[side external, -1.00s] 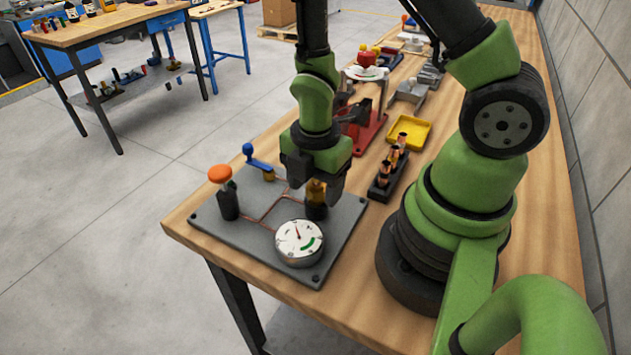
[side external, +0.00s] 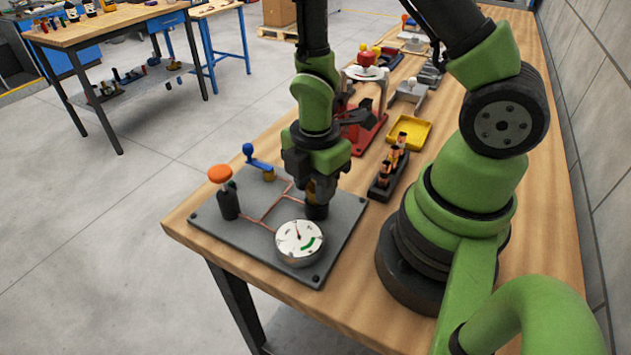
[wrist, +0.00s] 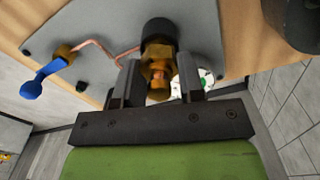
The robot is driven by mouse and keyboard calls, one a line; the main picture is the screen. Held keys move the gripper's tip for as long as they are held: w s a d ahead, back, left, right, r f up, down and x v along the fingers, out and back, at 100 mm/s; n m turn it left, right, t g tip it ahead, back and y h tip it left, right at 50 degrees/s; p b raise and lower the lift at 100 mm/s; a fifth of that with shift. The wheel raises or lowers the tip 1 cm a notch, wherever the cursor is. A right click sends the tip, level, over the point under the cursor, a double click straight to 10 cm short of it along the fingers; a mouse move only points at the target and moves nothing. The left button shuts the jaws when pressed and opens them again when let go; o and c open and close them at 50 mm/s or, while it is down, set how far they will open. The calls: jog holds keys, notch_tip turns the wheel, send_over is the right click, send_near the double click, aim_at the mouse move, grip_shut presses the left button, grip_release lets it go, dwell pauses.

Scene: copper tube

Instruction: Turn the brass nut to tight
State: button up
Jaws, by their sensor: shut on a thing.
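The brass nut (wrist: 159,52) stands on a dark round base on the grey plate, with a coppery piece at its near end. In the side view the brass (side external: 313,190) shows only partly below my gripper. My gripper (side external: 318,186) points down over it and is shut on the nut, with its two dark fingers (wrist: 160,82) on either side in the wrist view. A copper tube (side external: 268,207) runs along the grey plate (side external: 345,232). The white-faced gauge (side external: 299,240) sits at the plate's near corner, its needle pointing up, away from the green band.
A black post with an orange cap (side external: 222,190) and a blue-handled valve (side external: 258,163) stand on the plate. A black rack with copper fittings (side external: 385,180) and a yellow tray (side external: 408,133) lie to the right on the wooden bench.

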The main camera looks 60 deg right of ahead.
jog(key=m, duration=0.7)
jog(key=shift+w, duration=0.1)
jog(key=m, duration=0.4)
jog(key=shift+d, duration=0.1)
jog(key=m, duration=0.3)
jog(key=shift+m, duration=0.3)
jog(key=m, duration=0.5)
jog(key=shift+d, duration=0.15)
jog(key=m, duration=0.5)
jog(key=shift+m, duration=0.4)
jog(key=o, duration=0.9)
